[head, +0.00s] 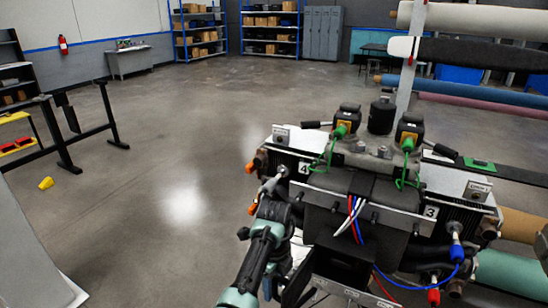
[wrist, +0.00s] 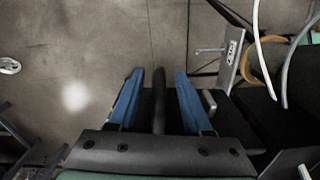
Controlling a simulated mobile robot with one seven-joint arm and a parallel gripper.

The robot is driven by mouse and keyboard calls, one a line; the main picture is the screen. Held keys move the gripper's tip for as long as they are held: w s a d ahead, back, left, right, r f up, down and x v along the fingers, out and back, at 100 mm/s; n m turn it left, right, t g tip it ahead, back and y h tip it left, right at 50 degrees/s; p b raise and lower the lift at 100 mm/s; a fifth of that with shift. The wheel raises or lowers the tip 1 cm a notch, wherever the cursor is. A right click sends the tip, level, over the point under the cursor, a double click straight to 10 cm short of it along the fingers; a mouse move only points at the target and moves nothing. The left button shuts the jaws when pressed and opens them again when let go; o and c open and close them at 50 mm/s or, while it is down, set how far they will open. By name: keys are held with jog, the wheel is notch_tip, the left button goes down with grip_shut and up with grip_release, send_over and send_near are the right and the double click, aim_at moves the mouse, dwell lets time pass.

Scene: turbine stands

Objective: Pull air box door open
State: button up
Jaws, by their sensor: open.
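The turbine stand (head: 352,185) is at the right of the head view, with a black box front (head: 350,228) below its top. A dark panel edge (head: 300,284) shows low on the front, beside my arm; I cannot tell whether it is the air box door. My gripper (wrist: 158,74) has two blue fingers, apart, pointing away from the wrist camera. A dark upright bar (wrist: 159,100) shows between the fingers, with gaps on both sides; I cannot tell if it is the door's handle. In the head view my arm hides the fingers.
Red, white and blue cables (head: 352,218) hang over the stand's front. A silver latch plate (wrist: 230,58) and pale hoses (wrist: 262,50) are right of the fingers in the wrist view. A black frame (head: 88,130) stands at the left. Open floor (head: 170,130) lies between.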

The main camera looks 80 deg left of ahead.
notch_tip(320, 180, up, 12)
jog(key=shift+f, duration=0.25)
jog(key=shift+r+p, duration=0.7)
jog(key=shift+r, duration=0.1)
